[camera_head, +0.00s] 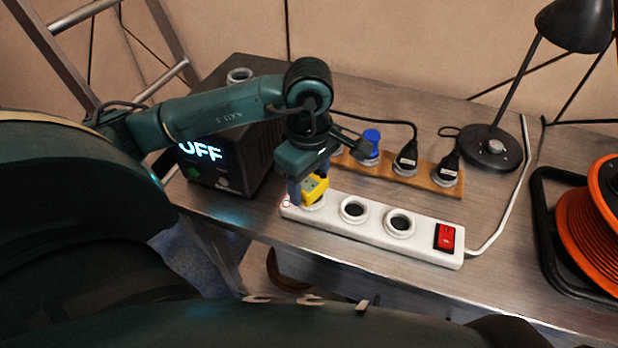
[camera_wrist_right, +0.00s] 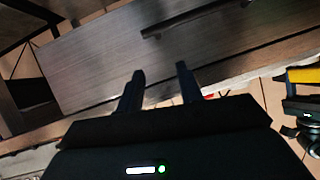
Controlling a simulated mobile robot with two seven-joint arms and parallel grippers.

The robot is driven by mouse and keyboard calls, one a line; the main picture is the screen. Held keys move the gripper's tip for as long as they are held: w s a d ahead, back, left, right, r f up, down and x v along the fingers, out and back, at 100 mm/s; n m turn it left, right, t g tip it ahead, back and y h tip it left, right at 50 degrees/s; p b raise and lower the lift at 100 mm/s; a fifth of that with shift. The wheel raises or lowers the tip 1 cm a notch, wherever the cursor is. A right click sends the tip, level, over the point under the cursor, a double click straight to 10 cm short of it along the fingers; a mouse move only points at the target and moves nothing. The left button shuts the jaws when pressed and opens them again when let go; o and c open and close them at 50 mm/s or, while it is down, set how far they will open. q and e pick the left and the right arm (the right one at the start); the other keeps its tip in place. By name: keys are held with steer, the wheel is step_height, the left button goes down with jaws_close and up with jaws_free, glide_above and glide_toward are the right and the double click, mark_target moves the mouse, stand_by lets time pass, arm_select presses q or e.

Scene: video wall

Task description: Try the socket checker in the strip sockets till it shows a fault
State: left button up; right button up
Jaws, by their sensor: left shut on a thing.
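The yellow socket checker (camera_head: 316,188) stands at the leftmost socket of the white power strip (camera_head: 375,232). My left gripper (camera_head: 308,180) is shut on it from above. The checker covers most of that socket (camera_head: 314,206), and I cannot tell whether it is fully plugged in. Its face is too small for me to read any lights. The middle socket (camera_head: 353,209) and the right socket (camera_head: 399,222) are empty. A red switch (camera_head: 445,237) sits at the strip's right end. My right gripper (camera_wrist_right: 160,72) is open and empty in the right wrist view.
A wooden board (camera_head: 423,180) behind the strip carries a blue plug (camera_head: 370,143) and two black plugs (camera_head: 407,160). A black box (camera_head: 225,160) showing "OFF" stands left. A black lamp (camera_head: 490,147) and an orange cable reel (camera_head: 595,225) stand right on the bench (camera_head: 510,250).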

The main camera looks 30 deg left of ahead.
arm_select(q)
steer(key=shift+f, duration=0.15)
steer(key=o, duration=1.5)
steer(key=shift+o, duration=0.2)
steer(key=shift+r+p, duration=1.65)
steer(key=shift+r, duration=1.4)
